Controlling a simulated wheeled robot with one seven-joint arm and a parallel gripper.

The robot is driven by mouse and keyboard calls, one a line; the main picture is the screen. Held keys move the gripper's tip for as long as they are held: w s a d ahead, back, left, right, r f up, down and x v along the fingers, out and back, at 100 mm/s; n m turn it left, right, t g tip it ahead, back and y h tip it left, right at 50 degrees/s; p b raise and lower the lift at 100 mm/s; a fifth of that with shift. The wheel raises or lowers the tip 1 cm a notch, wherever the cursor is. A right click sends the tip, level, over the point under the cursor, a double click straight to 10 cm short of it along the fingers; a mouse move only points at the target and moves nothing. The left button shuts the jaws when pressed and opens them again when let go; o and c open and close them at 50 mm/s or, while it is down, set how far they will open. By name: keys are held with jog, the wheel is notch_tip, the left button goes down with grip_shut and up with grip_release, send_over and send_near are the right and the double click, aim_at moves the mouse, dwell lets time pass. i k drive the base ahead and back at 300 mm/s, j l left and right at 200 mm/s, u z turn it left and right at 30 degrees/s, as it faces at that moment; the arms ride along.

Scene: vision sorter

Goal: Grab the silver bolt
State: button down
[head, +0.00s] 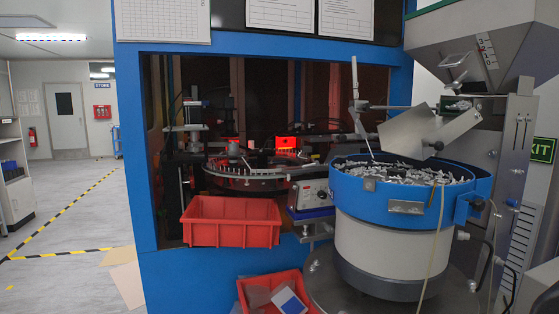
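Many small silver pieces (400,173) lie heaped in the blue-rimmed bowl (365,198) of the feeder at the right. They look like bolts, but they are too small to tell apart, and no single bolt stands out. The near rim hides the lower part of the heap. Small light pieces also stand along the edge of the round sorter disc (245,184) inside the blue cabinet. My gripper is not in view.
A red bin (230,221) hangs on the cabinet front. A second red bin (245,288) below holds flat items. A metal hopper (480,45) and bent plate (408,132) overhang the bowl. A thin cable (433,250) hangs down its front. Open floor (75,245) lies at left.

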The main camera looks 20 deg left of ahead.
aim_at(316, 163)
jog(key=j+z, duration=0.15)
jog(key=j, duration=0.75)
jog(key=j+z, duration=0.1)
jog(key=j, duration=0.75)
jog(key=k+j+z, duration=0.15)
jog(key=j, duration=0.7)
